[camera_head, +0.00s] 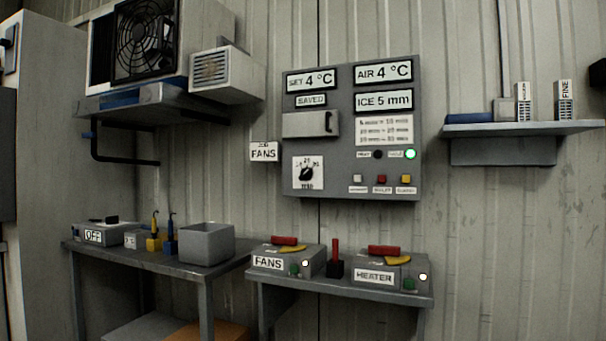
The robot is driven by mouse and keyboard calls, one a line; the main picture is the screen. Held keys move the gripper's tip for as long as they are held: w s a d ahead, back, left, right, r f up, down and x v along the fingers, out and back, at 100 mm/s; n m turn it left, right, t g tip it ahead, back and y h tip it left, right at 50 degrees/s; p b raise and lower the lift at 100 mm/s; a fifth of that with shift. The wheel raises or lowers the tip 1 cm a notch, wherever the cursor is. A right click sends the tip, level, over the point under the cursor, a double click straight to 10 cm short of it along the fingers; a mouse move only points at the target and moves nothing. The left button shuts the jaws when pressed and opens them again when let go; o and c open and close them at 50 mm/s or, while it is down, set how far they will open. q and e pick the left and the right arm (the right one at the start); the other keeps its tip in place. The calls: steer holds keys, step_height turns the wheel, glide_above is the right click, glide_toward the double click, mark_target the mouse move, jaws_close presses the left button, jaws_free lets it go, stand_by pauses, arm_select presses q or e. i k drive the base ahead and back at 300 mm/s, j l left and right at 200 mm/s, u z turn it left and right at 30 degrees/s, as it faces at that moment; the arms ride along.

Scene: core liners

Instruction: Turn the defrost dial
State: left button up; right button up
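The defrost dial (307,174) is a black knob on a white square plate marked "min". It sits at the lower left of the grey control panel (340,228) (341,160) on the wall. Its pointer appears tilted toward the upper right, but the small numbers are hard to read. The panel displays read SET 4 °C, AIR 4 °C, SAVED and ICE 5 mm. A green lamp (410,154) is lit beside a dark lamp (378,154). Neither of my grippers shows in the head view.
A grey hinged cover (305,125) with a black handle is above the dial. White, red and yellow buttons (381,180) are to its right. The FANS box (270,262) and HEATER box (374,277) stand on a low shelf below. The space before the panel is clear.

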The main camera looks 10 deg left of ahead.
mark_target(306, 173)
steer(key=i+j, duration=0.35)
steer(key=i+j+z, duration=0.1)
steer(key=i+j, duration=0.25)
steer(key=j, duration=0.2)
steer(key=i+j, duration=0.3)
steer(key=j, duration=0.15)
steer(key=i+j, duration=0.35)
steer(key=j, duration=0.15)
steer(key=i+j+z, duration=0.1)
steer(key=i+j, duration=0.2)
steer(key=j, duration=0.15)
